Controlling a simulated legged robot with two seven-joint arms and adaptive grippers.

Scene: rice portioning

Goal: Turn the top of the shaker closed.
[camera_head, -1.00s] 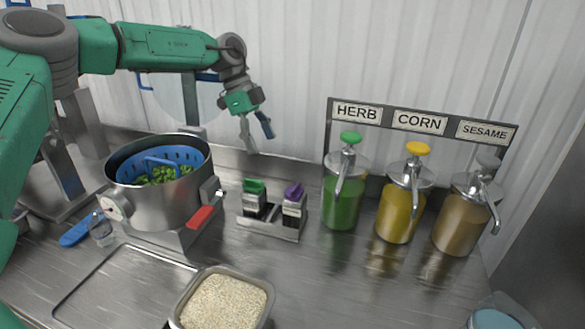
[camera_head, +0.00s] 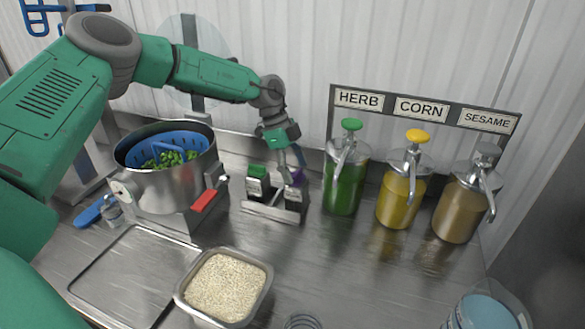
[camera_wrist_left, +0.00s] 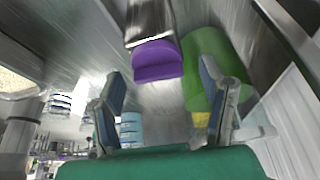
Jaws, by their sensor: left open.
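The shaker with the purple top (camera_head: 297,177) stands in a small metal rack (camera_head: 270,212) on the counter. My left gripper (camera_head: 292,164) is open just above and behind it, its fingers partly covering the top. In the left wrist view the purple top (camera_wrist_left: 157,62) lies ahead of and between the open fingers (camera_wrist_left: 160,88), with no contact visible. A second shaker with a green top (camera_head: 257,172) stands beside it in the rack, to the left. I cannot tell whether the purple top is turned open or closed. My right gripper is not in view.
Herb (camera_head: 344,190), corn (camera_head: 399,200) and sesame (camera_head: 460,212) pump bottles stand to the right. The steel pot (camera_head: 172,188) with a blue strainer (camera_head: 190,153) stands left. A rice pan (camera_head: 224,288) is in front. Bare counter lies between the rack and the pan.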

